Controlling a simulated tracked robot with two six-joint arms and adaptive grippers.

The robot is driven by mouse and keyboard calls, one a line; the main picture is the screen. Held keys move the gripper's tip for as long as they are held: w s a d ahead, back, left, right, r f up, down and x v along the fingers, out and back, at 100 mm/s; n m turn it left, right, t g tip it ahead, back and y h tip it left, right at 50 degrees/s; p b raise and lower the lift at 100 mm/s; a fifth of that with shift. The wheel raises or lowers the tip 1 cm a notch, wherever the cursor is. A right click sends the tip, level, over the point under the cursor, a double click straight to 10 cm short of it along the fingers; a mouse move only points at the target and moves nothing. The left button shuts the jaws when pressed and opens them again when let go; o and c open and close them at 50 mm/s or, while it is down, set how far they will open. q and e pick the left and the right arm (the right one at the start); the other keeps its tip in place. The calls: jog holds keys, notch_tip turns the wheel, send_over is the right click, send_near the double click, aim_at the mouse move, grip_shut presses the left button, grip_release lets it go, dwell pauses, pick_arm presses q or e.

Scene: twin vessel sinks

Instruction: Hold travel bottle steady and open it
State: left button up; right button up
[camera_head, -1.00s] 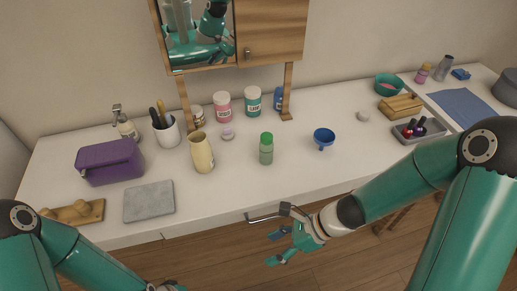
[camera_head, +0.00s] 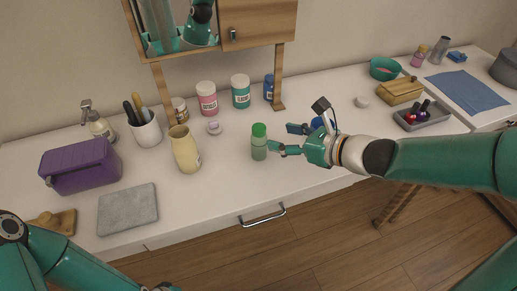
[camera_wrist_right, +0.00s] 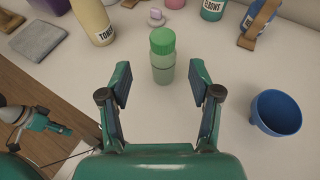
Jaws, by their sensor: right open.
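The travel bottle (camera_head: 259,143), pale green with a bright green cap, stands upright on the white counter. My right gripper (camera_head: 281,138) is open just to its right in the head view, fingers pointing at it. In the right wrist view the bottle (camera_wrist_right: 163,62) stands ahead of and between the lines of the open fingers (camera_wrist_right: 160,84), with its cap on and nothing in the jaws. In the head view my left arm is at the lower left, and its gripper shows only as a sliver at the bottom edge (camera_head: 165,287).
A blue funnel (camera_wrist_right: 277,112) stands right of the right gripper. A cream toner bottle (camera_head: 185,150) stands left of the travel bottle. Pink (camera_head: 207,99) and teal (camera_head: 241,92) jars stand behind. A grey slab (camera_head: 128,208) and purple bag (camera_head: 82,166) lie left. Counter in front of the bottle is clear.

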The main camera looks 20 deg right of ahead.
aim_at(259, 127)
jog(key=x, duration=0.4)
jog(key=shift+f, duration=0.1)
jog(key=shift+b+x, duration=0.45)
jog(key=shift+x, duration=2.2)
jog(key=shift+d+f, duration=0.15)
jog(key=shift+d, duration=0.1)
grip_shut()
jog(key=shift+r+p, duration=0.35)
jog(key=shift+r, duration=0.45)
notch_tip(259, 127, up, 27)
jog(key=p, duration=1.5)
jog(key=shift+f, duration=0.25)
